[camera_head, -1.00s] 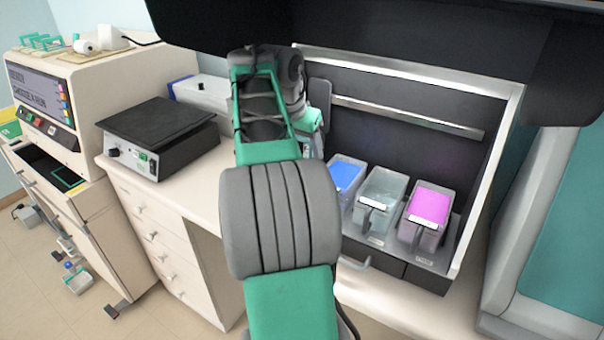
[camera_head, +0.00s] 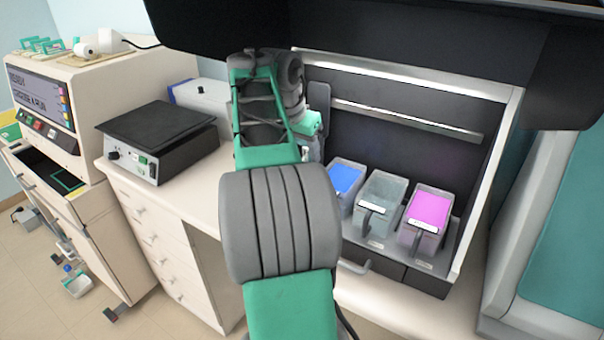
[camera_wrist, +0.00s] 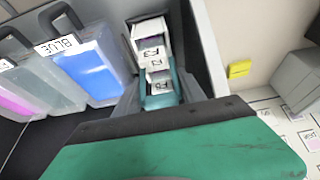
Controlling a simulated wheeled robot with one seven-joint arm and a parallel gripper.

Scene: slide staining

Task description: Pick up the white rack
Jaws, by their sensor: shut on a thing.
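The white rack (camera_wrist: 150,32) shows in the wrist view at top centre, with several labelled slides in it, just past my gripper. A teal part (camera_wrist: 160,98) lies right below the slides; I cannot tell whether it belongs to the rack. My gripper (camera_wrist: 160,88) is shut on the white rack, with its grey fingers beside the lower end of the slides. The large green and black wrist body hides the rest of the grip. In the head view my arm hides the rack and the gripper.
The blue tub (camera_head: 346,178), a clear grey tub (camera_head: 381,197) and a pink tub (camera_head: 427,215) stand in the hood right of my arm. A black-topped device (camera_head: 157,130) sits on the left bench. The hood's side wall (camera_wrist: 200,45) is close to the rack.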

